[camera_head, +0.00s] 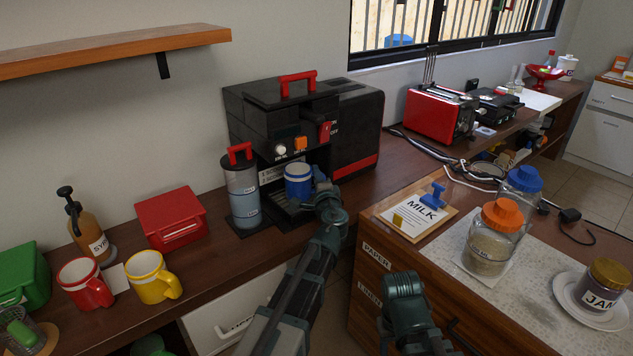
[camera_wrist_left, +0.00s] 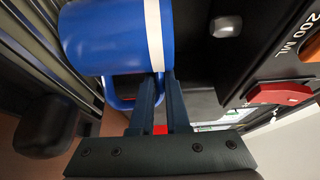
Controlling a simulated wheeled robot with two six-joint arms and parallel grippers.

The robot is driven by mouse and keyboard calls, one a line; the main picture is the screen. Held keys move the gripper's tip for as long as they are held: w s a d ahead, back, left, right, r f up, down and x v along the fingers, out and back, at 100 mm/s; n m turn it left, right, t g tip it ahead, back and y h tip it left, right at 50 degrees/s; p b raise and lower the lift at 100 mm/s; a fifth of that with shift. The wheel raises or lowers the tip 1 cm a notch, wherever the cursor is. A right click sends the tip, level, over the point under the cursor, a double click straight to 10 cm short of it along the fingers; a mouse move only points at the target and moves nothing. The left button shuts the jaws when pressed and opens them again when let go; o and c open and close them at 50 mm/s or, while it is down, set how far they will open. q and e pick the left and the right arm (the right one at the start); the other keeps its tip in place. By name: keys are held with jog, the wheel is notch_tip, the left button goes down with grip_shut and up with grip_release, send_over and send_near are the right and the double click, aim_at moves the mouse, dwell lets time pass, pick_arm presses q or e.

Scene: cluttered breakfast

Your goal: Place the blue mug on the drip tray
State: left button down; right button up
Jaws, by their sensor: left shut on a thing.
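The blue mug (camera_head: 298,182) with a white rim band is upright at the front of the black coffee machine (camera_head: 262,125), over the drip tray (camera_head: 284,207). I cannot tell whether its base touches the tray. My left gripper (camera_head: 322,188) is at the mug's right side. In the left wrist view my left gripper (camera_wrist_left: 162,105) is shut on the handle of the blue mug (camera_wrist_left: 105,38), whose body fills the upper left. The slatted drip tray also shows there (camera_wrist_left: 55,45). My right arm (camera_head: 404,290) shows at the bottom centre, but its fingertips are not visible.
A grey canister (camera_head: 242,190) with a red handle stands left of the tray. A red box (camera_head: 172,220), a yellow mug (camera_head: 150,277) and a red mug (camera_head: 84,284) are farther left. The milk card (camera_head: 414,215) and jars occupy the right counter.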

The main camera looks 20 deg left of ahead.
pick_arm(q)
jog(key=shift+r, duration=0.1)
jog(key=shift+f, duration=0.3)
jog(key=c, duration=0.9)
grip_release()
jog(key=shift+r, duration=0.15)
jog(key=shift+r, duration=0.1)
jog(key=v, duration=1.2)
